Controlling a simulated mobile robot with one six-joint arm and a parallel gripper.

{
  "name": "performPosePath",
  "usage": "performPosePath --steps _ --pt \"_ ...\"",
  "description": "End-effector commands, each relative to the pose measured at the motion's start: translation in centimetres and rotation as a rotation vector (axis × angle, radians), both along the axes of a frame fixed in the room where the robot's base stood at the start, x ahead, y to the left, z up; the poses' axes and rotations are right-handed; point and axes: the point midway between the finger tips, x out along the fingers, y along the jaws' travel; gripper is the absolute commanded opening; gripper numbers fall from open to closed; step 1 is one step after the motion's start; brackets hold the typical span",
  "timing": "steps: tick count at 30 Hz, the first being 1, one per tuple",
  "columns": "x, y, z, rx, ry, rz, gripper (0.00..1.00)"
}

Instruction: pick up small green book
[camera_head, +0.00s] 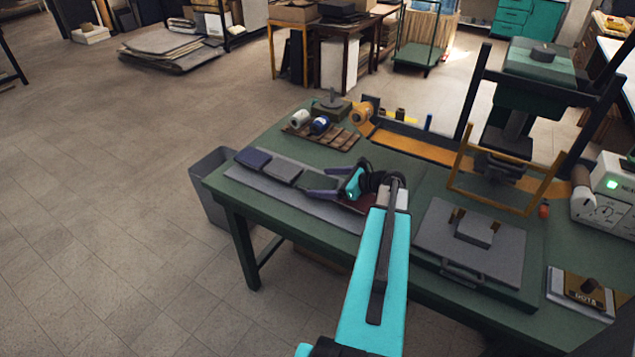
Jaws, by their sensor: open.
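My gripper (320,184) is open, low over a long grey mat (258,183) near the front left of the green table. Its two dark fingers point left. A dark grey patch shows between the fingers; I cannot tell whether it is a book. To the left of the fingers lie a navy book (252,158) and a dark grey book (284,172), flat on the mat. A dark red book (356,205) shows partly beneath the gripper body. I cannot make out a clearly green book; one may be hidden by the gripper.
The green table (255,208) carries a wooden rack (340,138) with spools at the back. A press with an orange frame (500,203) and a grey plate (440,235) stands right. A grey bin (205,190) stands at the table's left end. Floor at left is open.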

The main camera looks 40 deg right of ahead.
Motion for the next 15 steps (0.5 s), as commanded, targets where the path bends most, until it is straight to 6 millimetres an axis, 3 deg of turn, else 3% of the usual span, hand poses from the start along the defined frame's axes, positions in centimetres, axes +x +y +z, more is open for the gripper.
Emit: performPosePath --steps 4,15 --pt "0.84 0.25 -0.35 0.000 0.000 0.000 0.91" --pt "0.86 0.25 -0.43 0.001 0.000 -0.001 0.91"
